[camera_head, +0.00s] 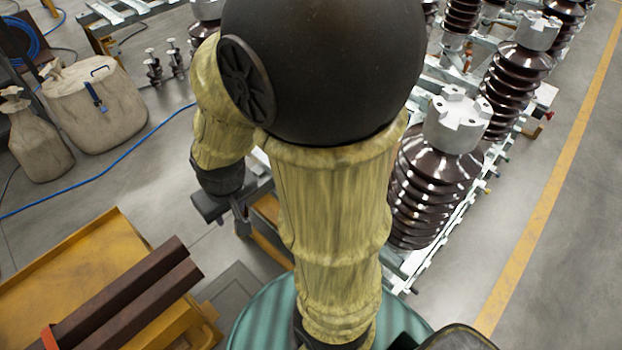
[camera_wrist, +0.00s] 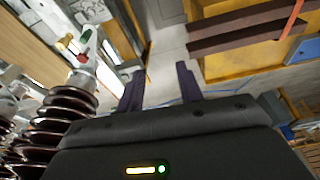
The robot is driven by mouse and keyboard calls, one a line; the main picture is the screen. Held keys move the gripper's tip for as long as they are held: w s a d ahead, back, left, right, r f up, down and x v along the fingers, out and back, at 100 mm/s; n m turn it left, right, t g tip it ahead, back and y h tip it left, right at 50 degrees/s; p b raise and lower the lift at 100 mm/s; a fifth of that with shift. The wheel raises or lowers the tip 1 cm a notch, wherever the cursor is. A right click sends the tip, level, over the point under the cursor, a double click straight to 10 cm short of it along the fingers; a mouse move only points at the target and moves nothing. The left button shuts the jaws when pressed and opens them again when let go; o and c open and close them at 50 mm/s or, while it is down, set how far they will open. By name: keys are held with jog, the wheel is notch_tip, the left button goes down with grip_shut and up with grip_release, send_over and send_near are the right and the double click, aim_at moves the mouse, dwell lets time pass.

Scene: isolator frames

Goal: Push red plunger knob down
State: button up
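In the camera_wrist view, a small red piece (camera_wrist: 82,58) shows on the pale metal end of the frame at the upper left, near a green knob (camera_wrist: 86,37). It may be the red plunger knob, but it is too small to be sure. My gripper (camera_wrist: 160,73) has its two dark fingers spread apart with nothing between them. It is to the right of the red piece and apart from it. In the camera_head view, my gripper (camera_head: 240,222) is partly hidden by my arm. I cannot make out the red knob there.
Brown ribbed insulators (camera_head: 432,190) stand on pale metal frames to the right. A yellow pallet (camera_head: 75,262) with brown beams (camera_head: 130,300) is at the lower left. Beige bags (camera_head: 95,108) and a blue cable (camera_head: 110,168) lie on the floor. Right of the yellow line is clear.

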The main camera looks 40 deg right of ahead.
jog(key=shift+w+d, duration=0.15)
jog(key=shift+w, duration=0.15)
